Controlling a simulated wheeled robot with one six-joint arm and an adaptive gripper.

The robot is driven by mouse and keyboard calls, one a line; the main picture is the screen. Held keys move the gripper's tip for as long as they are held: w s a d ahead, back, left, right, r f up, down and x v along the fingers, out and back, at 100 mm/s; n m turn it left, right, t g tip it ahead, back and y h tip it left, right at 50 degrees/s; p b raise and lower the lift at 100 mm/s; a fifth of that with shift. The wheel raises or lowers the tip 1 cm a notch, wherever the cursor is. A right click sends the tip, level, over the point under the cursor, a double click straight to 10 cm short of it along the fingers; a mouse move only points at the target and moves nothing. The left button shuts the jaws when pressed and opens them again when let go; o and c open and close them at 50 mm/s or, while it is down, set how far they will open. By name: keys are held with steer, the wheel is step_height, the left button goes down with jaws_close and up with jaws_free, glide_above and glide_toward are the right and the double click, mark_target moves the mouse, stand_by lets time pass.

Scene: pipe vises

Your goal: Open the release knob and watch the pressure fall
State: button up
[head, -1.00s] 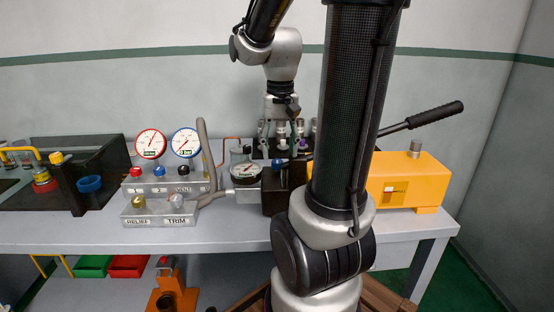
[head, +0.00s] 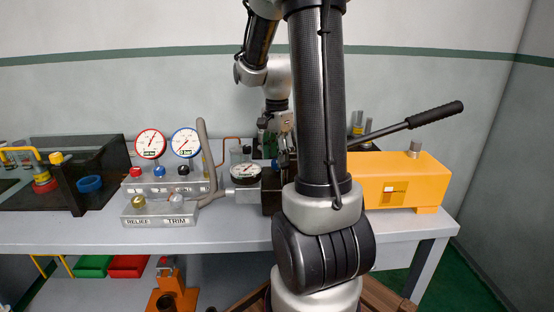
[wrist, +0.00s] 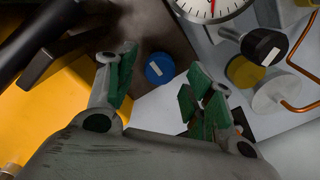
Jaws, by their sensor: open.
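In the wrist view a round blue knob (wrist: 159,68) with a white mark sits on a dark block (wrist: 150,28), beyond the gap between my fingertips. My gripper (wrist: 160,90) is open and empty, with green pads on both sides of that gap. In the head view my gripper (head: 275,142) is low behind my arm, over the dark pump block (head: 271,198), and its fingers are partly hidden. The black-rimmed pressure gauge (head: 245,171) stands left of the block. Its lower dial and red needle show in the wrist view (wrist: 212,8); the reading is unclear.
A yellow tank (head: 415,183) with a long black-gripped lever (head: 430,116) stands at right. A manifold (head: 160,215) with red- and blue-rimmed gauges is at left. A black knob (wrist: 265,46) and orange pipe (wrist: 296,65) lie right of my fingers.

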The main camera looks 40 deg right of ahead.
steer(key=shift+f, duration=0.85)
steer(key=c, duration=1)
steer(key=shift+c, duration=0.2)
